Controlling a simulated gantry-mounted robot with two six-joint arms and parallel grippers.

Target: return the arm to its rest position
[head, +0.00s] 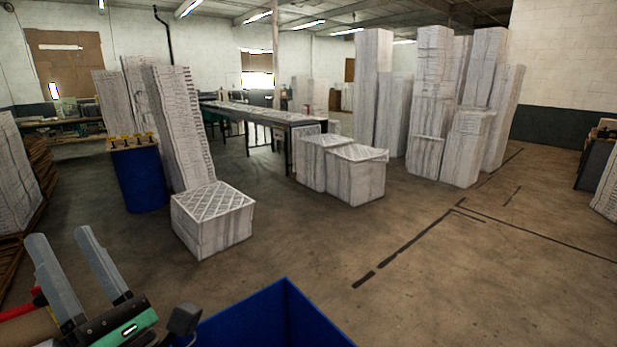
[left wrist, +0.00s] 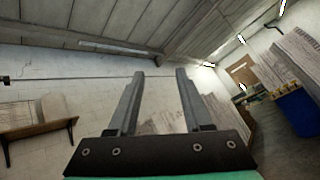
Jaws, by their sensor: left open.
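My left gripper (head: 84,250) is at the lower left of the head view. Its two grey fingers are spread apart and point upward, with nothing between them. In the left wrist view the same gripper (left wrist: 156,76) shows both fingers apart and empty against the ceiling and wall. It touches no object. My right gripper is not in view.
A blue bin (head: 285,300) stands at the bottom centre, just right of my left gripper. A boxed filter (head: 212,232) sits on the floor beyond it. A blue barrel (head: 141,180) and stacked filters (head: 178,125) stand behind. Open floor lies to the right.

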